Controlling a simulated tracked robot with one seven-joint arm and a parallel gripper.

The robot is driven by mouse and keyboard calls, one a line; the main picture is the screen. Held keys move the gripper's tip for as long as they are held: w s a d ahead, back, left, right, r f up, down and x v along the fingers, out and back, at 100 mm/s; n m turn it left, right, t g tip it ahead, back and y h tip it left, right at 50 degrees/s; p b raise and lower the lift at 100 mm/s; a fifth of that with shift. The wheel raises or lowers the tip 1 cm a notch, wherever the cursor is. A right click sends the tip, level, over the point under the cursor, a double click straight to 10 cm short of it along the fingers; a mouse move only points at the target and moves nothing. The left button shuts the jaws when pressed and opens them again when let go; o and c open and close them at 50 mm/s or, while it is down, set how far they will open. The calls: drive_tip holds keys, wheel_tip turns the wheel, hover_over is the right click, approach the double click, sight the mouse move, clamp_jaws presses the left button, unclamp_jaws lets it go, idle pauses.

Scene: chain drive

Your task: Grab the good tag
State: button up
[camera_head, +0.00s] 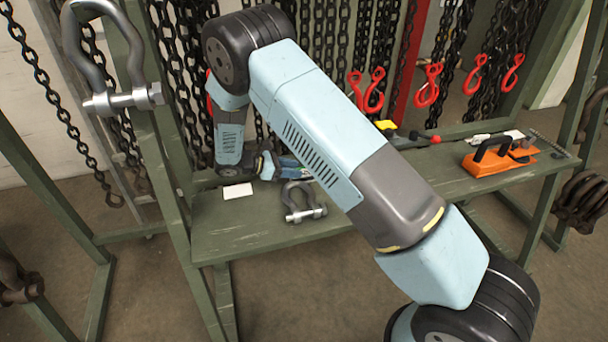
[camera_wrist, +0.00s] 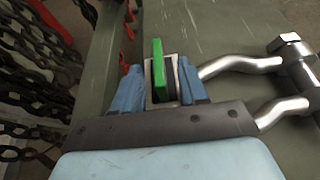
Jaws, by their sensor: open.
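A thin upright green tag (camera_wrist: 158,68) shows in the wrist view, edge towards me. It stands in or against a small pale frame (camera_wrist: 149,82), with a dark plate beside it. My gripper (camera_wrist: 157,84) is open, with one blue finger on each side of the tag and frame. I cannot tell whether either finger touches them. In the head view my gripper (camera_head: 290,165) is low over the green bench, partly hidden by my arm, and the tag cannot be made out there.
A grey shackle (camera_head: 303,202) lies on the bench (camera_head: 235,232) close right of my gripper; it also shows in the wrist view (camera_wrist: 295,65). A white card (camera_head: 237,191) lies left. An orange tool (camera_head: 500,157) sits at the right end. Chains and red hooks (camera_head: 430,85) hang behind.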

sight(305, 176)
drive_tip(key=x, duration=0.5)
drive_tip(key=shift+w, duration=0.15)
clamp_jaws()
